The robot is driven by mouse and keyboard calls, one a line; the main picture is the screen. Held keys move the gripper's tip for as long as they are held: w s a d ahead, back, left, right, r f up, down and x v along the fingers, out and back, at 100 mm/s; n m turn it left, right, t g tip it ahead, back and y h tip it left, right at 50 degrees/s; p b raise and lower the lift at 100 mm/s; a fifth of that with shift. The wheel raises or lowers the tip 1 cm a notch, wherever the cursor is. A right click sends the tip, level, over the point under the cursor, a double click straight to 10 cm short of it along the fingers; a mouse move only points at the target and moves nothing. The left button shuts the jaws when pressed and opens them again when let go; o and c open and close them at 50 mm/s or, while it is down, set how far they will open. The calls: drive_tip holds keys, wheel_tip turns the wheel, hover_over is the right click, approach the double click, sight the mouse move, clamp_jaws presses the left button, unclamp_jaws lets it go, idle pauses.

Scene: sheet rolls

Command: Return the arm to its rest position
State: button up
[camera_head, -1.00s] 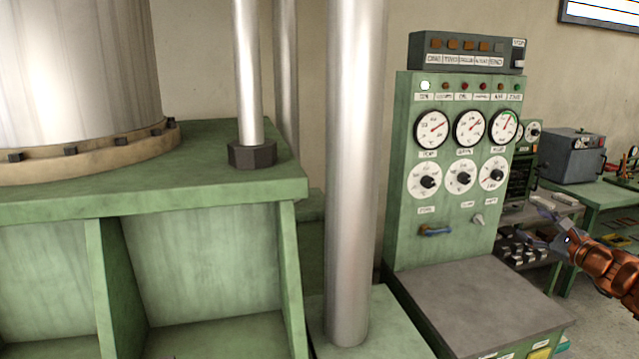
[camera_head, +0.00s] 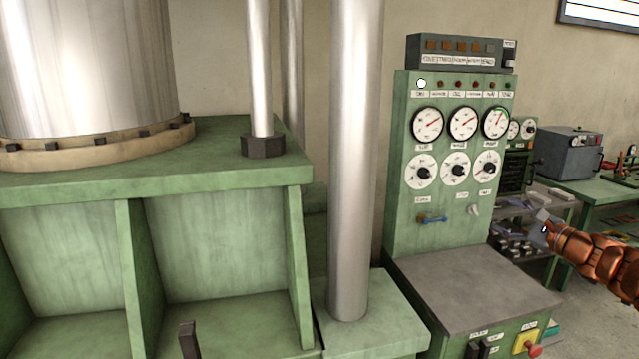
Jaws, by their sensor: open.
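My gripper (camera_head: 546,222) is at the right of the head view, at the end of my copper-coloured arm, which comes in from the right edge. It is open, seen small and partly against the grey shelf behind it. I see nothing between its fingers. It is to the right of the green control panel (camera_head: 408,225) and apart from it in the picture.
A large green press frame (camera_head: 240,185) with steel columns (camera_head: 352,170) fills the left and middle. A grey desk top (camera_head: 470,290) with a red knob (camera_head: 535,349) juts out below the panel. A green workbench (camera_head: 595,200) stands at the back right. Floor shows at the lower right.

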drive_tip(key=s+a+r+n+g+y, duration=0.1)
drive_tip(key=s+a+n+g+y, duration=0.2)
drive_tip(key=a, duration=0.6)
drive_tip(key=s+a+r+n+g, duration=0.1)
drive_tip(key=s+a+n+g, duration=0.2)
drive_tip(key=a, duration=0.7)
drive_tip(key=s+a+r+n+g+y, duration=0.1)
drive_tip(key=s+a+n+g+y, duration=0.15)
drive_tip(key=a+n, duration=0.45)
drive_tip(key=s+a+f+n+g+h, duration=0.1)
drive_tip(key=s+a+f+g+h, duration=0.15)
drive_tip(key=s+a, duration=0.6)
drive_tip(key=s+f+n+g+h, duration=0.2)
drive_tip(key=s+f, duration=0.2)
drive_tip(key=s, duration=0.3)
drive_tip(key=s+a+f+n+g+h, duration=0.1)
drive_tip(key=s+f+n+g+h, duration=0.1)
drive_tip(key=s+f, duration=0.4)
drive_tip(key=s+f+n+g+h, duration=0.1)
drive_tip(key=s+f+n+h, duration=0.15)
drive_tip(key=s, duration=0.65)
drive_tip(key=s+d+f+g+h, duration=0.2)
drive_tip(key=s+d+f+h, duration=0.1)
drive_tip(key=s+d, duration=0.5)
drive_tip(key=shift+s+f+n, duration=0.35)
drive_tip(key=shift+s+f, duration=0.55)
drive_tip(key=shift+s, duration=0.3)
